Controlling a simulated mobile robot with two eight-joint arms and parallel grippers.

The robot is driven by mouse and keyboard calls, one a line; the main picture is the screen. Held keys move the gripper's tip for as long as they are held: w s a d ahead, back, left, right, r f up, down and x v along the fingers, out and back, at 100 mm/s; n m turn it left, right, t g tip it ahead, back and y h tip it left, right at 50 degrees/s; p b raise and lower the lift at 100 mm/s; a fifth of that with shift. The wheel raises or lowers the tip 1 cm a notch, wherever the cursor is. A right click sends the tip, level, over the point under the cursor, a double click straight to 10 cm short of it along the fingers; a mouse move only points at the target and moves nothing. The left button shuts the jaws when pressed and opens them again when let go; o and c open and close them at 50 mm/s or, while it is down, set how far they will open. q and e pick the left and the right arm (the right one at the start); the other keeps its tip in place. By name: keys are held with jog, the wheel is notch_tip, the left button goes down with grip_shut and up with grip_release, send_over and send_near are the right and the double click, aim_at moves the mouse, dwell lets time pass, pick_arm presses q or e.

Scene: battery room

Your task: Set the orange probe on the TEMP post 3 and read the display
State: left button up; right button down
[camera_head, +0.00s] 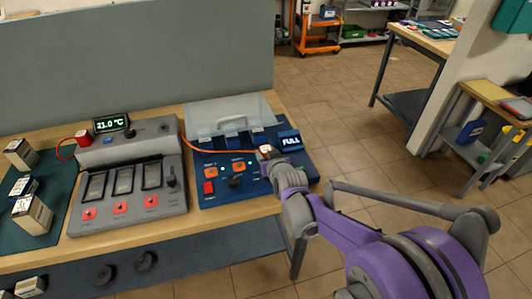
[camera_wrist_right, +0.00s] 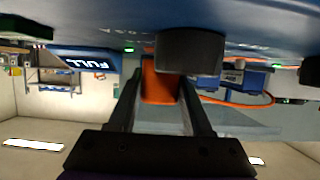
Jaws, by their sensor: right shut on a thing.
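My right gripper (camera_head: 270,158) is over the right part of the blue panel (camera_head: 215,190). In the wrist view its fingers (camera_wrist_right: 160,95) are shut on the orange probe (camera_wrist_right: 161,86). A dark round part (camera_wrist_right: 190,52) is right at the probe's end; I cannot tell whether they touch. The display (camera_head: 111,123) on the grey station reads 21.0 °C. I cannot read any TEMP post labels. My left gripper is not in view.
A lit FULL display (camera_head: 291,141) stands close to my right gripper. A clear lid (camera_head: 228,108) is raised behind the blue panel. Boxed items (camera_head: 32,214) stand at the left. Open floor lies to the right.

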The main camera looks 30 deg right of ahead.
jog(key=shift+f+b, duration=0.35)
jog(key=shift+f, duration=0.2)
jog(key=c, duration=0.6)
grip_release()
jog(key=shift+p+v, duration=1.15)
jog(key=shift+v, duration=1.75)
jog(key=shift+p+v, duration=1.15)
jog(key=shift+v, duration=1.45)
jog(key=shift+s+a, duration=0.1)
jog(key=s+a+f+n+g+y, duration=0.1)
jog(key=s+a+f+g, duration=0.1)
jog(key=s+a, duration=0.4)
jog(key=s+a+f+n+g+y+p, duration=0.1)
jog(key=s+a+g, duration=0.4)
jog(key=s, duration=0.8)
jog(key=shift+a+f+n+g+y, duration=0.35)
jog(key=shift+a+y, duration=0.15)
jog(key=shift+a, duration=0.25)
